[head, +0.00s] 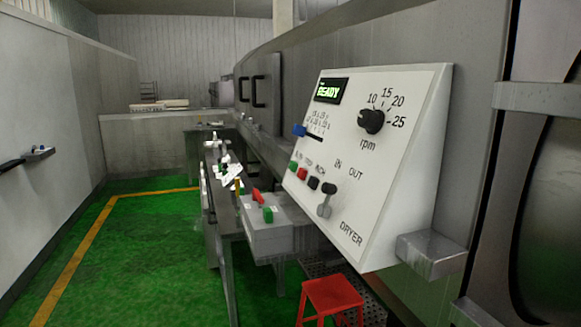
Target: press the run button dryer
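The white sloped dryer panel (345,225), marked DRYER, fills the right middle of the head view. The green run button (292,166) is the leftmost in a row low on its face. Beside it are a red stop button (302,174) and a black inch button (313,183). A lever with a black knob (329,188) sits by the IN and OUT labels. A display (331,90) reads READY in green. A blue knob (298,130) is on a slider, and a black rpm dial (372,120) is at upper right. Neither of my grippers is in view.
A grey box (265,240) with red and green controls stands left of the panel. A red stool (333,297) is below it. A metal block (431,256) juts out at lower right. Green floor (130,265) with a yellow line is open at left.

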